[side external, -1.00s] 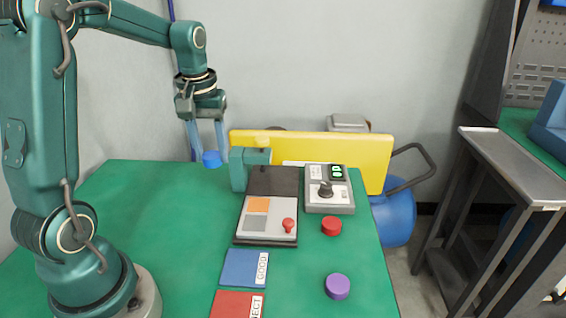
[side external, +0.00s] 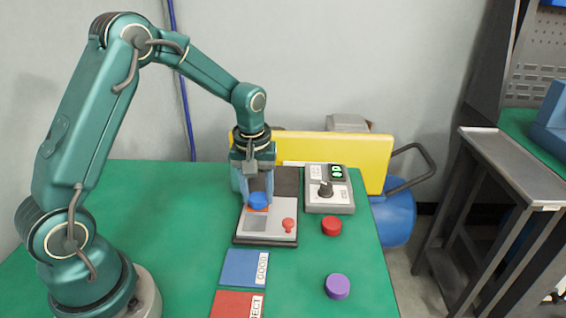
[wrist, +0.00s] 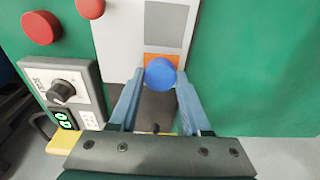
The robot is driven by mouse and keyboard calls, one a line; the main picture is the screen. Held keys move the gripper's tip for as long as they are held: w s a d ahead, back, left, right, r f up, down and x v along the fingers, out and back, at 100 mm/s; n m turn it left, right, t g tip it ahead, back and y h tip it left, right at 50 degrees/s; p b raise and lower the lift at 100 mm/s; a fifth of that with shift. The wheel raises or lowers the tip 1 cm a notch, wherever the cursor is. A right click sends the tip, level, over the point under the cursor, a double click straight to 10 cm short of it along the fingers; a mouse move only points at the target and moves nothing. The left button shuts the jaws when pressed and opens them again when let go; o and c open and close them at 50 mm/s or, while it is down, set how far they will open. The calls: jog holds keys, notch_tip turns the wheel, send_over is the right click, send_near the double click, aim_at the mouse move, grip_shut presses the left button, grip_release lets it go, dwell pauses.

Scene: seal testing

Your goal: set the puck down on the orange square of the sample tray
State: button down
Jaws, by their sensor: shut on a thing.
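The blue puck (side external: 258,200) is held between the two blue fingers of my gripper (side external: 258,194), which is shut on it. The puck is over the orange square (side external: 250,209) of the sample tray (side external: 266,237) and hides most of it. In the wrist view the puck (wrist: 160,72) covers part of the orange square (wrist: 172,57), with orange showing around it. I cannot tell whether the puck touches the tray or is slightly above it. The grey square (side external: 256,223) of the tray is empty.
A red knob (side external: 288,224) stands on the tray. A control box (side external: 328,190) with a dial is to its right. A red puck (side external: 331,226) and a purple puck (side external: 337,286) lie on the green table. Blue (side external: 245,268) and red (side external: 237,304) mats lie in front.

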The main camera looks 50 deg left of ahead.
aim_at(257, 202)
jog(key=shift+f, duration=0.1)
jog(key=shift+c, duration=1.8)
grip_release()
notch_tip(257, 202, up, 12)
jog(key=s+d, duration=0.1)
jog(key=s+d+m+t, duration=0.2)
jog(key=s+d+m, duration=0.1)
jog(key=s, duration=0.4)
jog(key=s+d+m+t+h, duration=0.1)
jog(key=s+d+m+t, duration=0.1)
jog(key=s+d+m, duration=0.2)
jog(key=s+m, duration=0.2)
jog(key=s, duration=0.2)
jog(key=shift+d+r+t, duration=0.3)
jog(key=shift+r, duration=0.1)
